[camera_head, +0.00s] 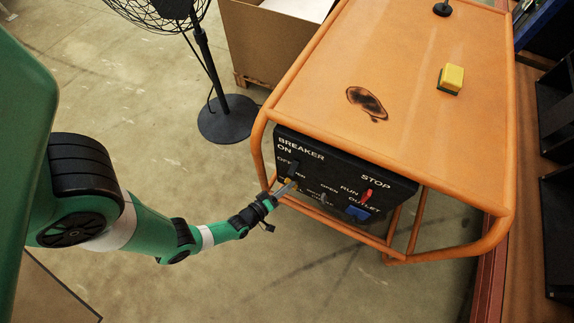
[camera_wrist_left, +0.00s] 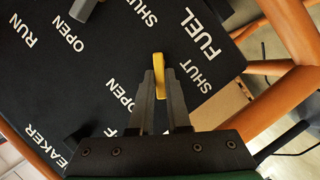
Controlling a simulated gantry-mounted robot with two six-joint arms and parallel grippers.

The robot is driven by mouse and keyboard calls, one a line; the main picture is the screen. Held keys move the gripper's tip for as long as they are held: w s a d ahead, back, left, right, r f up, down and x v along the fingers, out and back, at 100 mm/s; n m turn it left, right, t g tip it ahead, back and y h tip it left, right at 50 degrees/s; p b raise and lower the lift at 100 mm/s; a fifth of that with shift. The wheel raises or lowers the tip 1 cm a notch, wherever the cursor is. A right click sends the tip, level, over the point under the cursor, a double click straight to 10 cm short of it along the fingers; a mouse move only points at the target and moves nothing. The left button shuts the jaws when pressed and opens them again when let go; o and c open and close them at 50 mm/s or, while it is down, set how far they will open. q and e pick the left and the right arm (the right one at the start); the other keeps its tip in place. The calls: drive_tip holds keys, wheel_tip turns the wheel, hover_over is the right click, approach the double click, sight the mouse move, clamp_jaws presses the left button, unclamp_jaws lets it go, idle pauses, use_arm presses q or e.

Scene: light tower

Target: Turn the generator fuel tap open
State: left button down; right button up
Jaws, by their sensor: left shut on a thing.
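The generator's black control panel (camera_head: 335,172) is set in the end of its orange frame. The fuel tap is a small yellow lever (camera_wrist_left: 159,76) on this panel, in the left wrist view. The word FUEL is printed beside it, with SHUT to its right and OPEN to its left in that view. My left gripper (camera_wrist_left: 160,92) is shut on the yellow lever, one fingertip on each side. In the head view my left gripper (camera_head: 288,187) reaches the panel's lower left, and the lever is mostly hidden there. My right gripper is not in view.
A grey lever (camera_wrist_left: 83,9) sits near another OPEN label. A red switch (camera_head: 366,195) and a blue outlet (camera_head: 357,213) are at the panel's right. Orange frame bars (camera_head: 258,155) run close to my left gripper. A sponge (camera_head: 451,79) lies on top.

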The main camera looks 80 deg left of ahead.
use_arm(q)
drive_tip(key=shift+r, duration=0.1)
drive_tip(key=m+p, duration=0.1)
drive_tip(key=g+p, duration=0.1)
drive_tip(key=m+p, duration=0.1)
drive_tip(key=shift+w+d+r+m+y, duration=0.25)
drive_tip(key=shift+r+m+y, duration=0.05)
drive_tip(key=shift+r, duration=0.1)
drive_tip(key=shift+w+d+m+g+p, duration=0.15)
drive_tip(key=shift+w+m+g+p, duration=0.05)
drive_tip(key=shift+m+g+p, duration=0.7)
drive_tip(key=shift+w+d+m+g+y+p, duration=0.15)
drive_tip(key=shift+m+g+y+p, duration=0.15)
drive_tip(key=shift+m+y, duration=0.4)
drive_tip(key=shift+w+d+m+g+y, duration=0.1)
drive_tip(key=shift+m+g+y, duration=0.3)
drive_tip(key=shift+m, duration=0.5)
drive_tip(key=c, duration=0.9)
unclamp_jaws()
drive_tip(key=shift+w, duration=0.1)
